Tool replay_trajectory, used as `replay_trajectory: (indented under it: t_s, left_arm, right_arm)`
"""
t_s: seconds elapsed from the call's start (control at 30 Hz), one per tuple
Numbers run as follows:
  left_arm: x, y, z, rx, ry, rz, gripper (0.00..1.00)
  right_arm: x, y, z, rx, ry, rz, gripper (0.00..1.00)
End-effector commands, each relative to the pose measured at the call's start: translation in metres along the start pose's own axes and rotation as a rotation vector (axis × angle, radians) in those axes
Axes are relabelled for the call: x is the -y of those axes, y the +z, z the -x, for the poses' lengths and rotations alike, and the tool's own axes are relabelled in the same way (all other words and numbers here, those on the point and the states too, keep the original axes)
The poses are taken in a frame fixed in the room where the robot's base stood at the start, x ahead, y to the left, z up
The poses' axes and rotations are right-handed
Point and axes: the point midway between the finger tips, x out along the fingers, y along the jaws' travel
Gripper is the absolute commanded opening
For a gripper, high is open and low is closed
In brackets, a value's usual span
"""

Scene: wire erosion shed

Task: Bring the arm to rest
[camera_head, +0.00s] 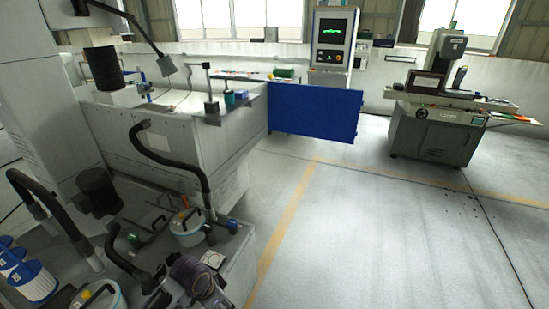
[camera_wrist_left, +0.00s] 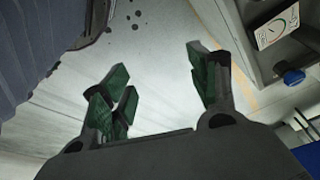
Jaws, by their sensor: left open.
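My left gripper (camera_wrist_left: 162,80) shows in the wrist view with its green-padded fingers spread apart. Nothing is held between them, and bare grey floor shows through the gap. In the head view I cannot clearly pick out the left gripper among the dark parts at the bottom. My right gripper is in neither view.
A tank machine with black hoses (camera_head: 195,170) and a pump lid (camera_head: 187,228) fills the left. In the wrist view, a gauge plate (camera_wrist_left: 277,25) and blue knob (camera_wrist_left: 294,76) are close. A blue panel (camera_head: 312,111) and a grey machine (camera_head: 435,135) stand farther back. Floor (camera_head: 380,240) is clear.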

Motion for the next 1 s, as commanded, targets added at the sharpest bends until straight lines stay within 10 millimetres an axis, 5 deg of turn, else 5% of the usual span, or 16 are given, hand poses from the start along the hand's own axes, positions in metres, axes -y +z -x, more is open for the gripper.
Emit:
replay_trajectory:
  t_s: [0.43, 1.0]
  left_arm:
    - [-0.033, 0.026, 0.031, -0.061, -0.058, 0.272, 0.60]
    - [-0.038, 0.079, 0.068, -0.059, -0.159, 0.569, 0.60]
  right_arm:
    - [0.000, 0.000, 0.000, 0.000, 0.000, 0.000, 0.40]
    - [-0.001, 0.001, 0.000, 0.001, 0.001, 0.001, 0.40]
